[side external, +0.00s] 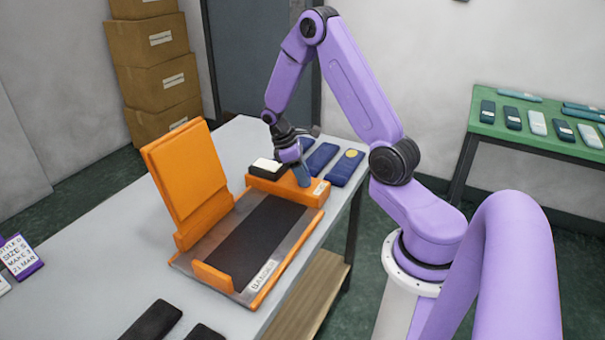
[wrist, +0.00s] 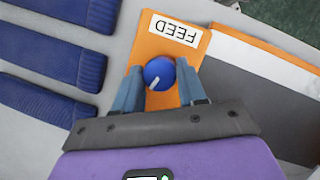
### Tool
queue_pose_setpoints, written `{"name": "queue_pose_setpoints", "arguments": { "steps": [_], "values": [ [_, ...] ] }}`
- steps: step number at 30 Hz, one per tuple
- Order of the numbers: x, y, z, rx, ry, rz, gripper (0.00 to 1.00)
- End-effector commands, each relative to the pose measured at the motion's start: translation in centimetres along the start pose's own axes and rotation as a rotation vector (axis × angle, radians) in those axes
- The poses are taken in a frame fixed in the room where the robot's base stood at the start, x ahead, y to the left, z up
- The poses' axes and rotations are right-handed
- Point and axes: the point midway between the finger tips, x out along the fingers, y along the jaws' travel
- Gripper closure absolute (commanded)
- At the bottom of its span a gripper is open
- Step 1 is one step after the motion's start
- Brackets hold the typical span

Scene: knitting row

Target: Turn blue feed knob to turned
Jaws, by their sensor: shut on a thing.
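The blue feed knob (wrist: 159,73) is a round blue knob with a white pointer line, on an orange block (wrist: 205,42) with a white FEED label (wrist: 174,29). In the wrist view the pointer line slants toward the lower left. My gripper (wrist: 160,82) has its two blue-grey fingers on either side of the knob and is shut on it. In the side external view my gripper (side external: 303,176) reaches down onto the orange block at the far end of the machine, and the knob is hidden there by the fingers.
The orange machine (side external: 212,278) with its upright orange panel (side external: 190,172) stands on the grey table (side external: 95,240). Folded blue knit pieces (side external: 345,167) lie beyond the block. Dark pieces (side external: 152,321) lie at the front. A green table (side external: 545,141) stands at right.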

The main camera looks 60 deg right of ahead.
Motion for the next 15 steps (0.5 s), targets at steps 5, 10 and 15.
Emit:
{"name": "queue_pose_setpoints", "arguments": {
  "steps": [5, 10, 15],
  "values": [
    [-0.01, 0.15, -0.04, 0.158, 0.001, -0.065, 0.90],
    [0.00, 0.24, -0.02, 0.308, 0.001, -0.127, 0.90],
    [-0.01, 0.34, 0.01, 0.457, 0.001, -0.189, 0.90]
  ]
}}
